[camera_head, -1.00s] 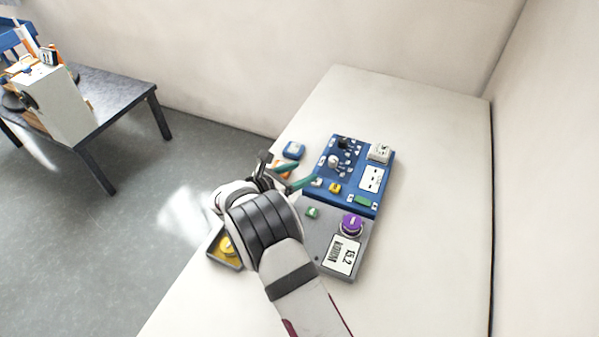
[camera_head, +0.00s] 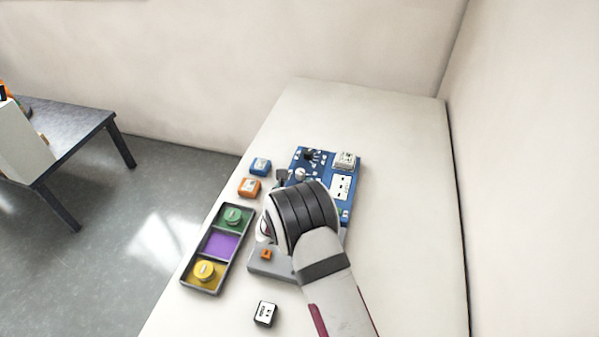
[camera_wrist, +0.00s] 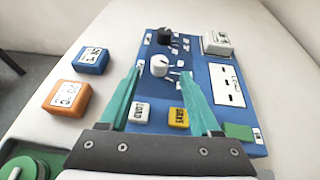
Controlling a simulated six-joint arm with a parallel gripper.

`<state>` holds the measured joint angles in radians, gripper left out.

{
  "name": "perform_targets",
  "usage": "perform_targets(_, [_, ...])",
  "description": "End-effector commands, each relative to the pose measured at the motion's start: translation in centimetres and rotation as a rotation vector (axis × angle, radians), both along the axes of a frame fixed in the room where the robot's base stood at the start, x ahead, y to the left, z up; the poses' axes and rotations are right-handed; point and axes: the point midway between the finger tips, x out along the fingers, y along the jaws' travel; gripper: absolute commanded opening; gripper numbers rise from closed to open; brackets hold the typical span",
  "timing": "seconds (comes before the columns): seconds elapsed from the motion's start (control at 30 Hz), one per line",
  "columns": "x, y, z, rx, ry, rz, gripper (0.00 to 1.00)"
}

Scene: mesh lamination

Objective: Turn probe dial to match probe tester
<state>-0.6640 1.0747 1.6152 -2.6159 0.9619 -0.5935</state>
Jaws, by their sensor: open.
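My gripper (camera_wrist: 160,70) is open, with its teal fingers over the blue panel (camera_wrist: 206,75). A white knob (camera_wrist: 160,65) shows between the fingertips. Whether they touch it, I cannot tell. A black knob (camera_wrist: 164,36) with small labels around it is just beyond. No readable label tells me which knob is the probe dial or which part is the probe tester. In the head view the white knob (camera_head: 300,174) and black knob (camera_head: 309,155) show past my arm, which hides the fingers and much of the grey panel (camera_head: 268,268).
A tray (camera_head: 189,288) on the left holds a green dial (camera_head: 234,216) and a yellow dial (camera_head: 204,270); its purple compartment is empty. A blue block (camera_head: 260,167) and an orange block (camera_head: 249,187) lie beside the panel. A black-and-white block (camera_head: 265,313) is in front.

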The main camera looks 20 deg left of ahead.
Motion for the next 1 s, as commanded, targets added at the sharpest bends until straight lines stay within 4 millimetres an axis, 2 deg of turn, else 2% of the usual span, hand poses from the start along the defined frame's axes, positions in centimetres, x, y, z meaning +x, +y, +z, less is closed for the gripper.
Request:
perform_targets(0.1, [3.0,0.1,-1.3,0.001,-0.001,-0.003,0.64])
perform_targets(0.3, [5.9,0.4,-2.5,-0.001,-0.001,-0.001,0.64])
perform_targets(0.67, [6.7,0.5,-2.8,-0.001,0.0,-0.001,0.64])
perform_targets(0.77, [6.6,0.5,-2.7,-0.001,0.0,-0.001,0.5])
perform_targets(1.0, [6.6,0.5,-2.7,0.0,-0.001,-0.001,0.07])
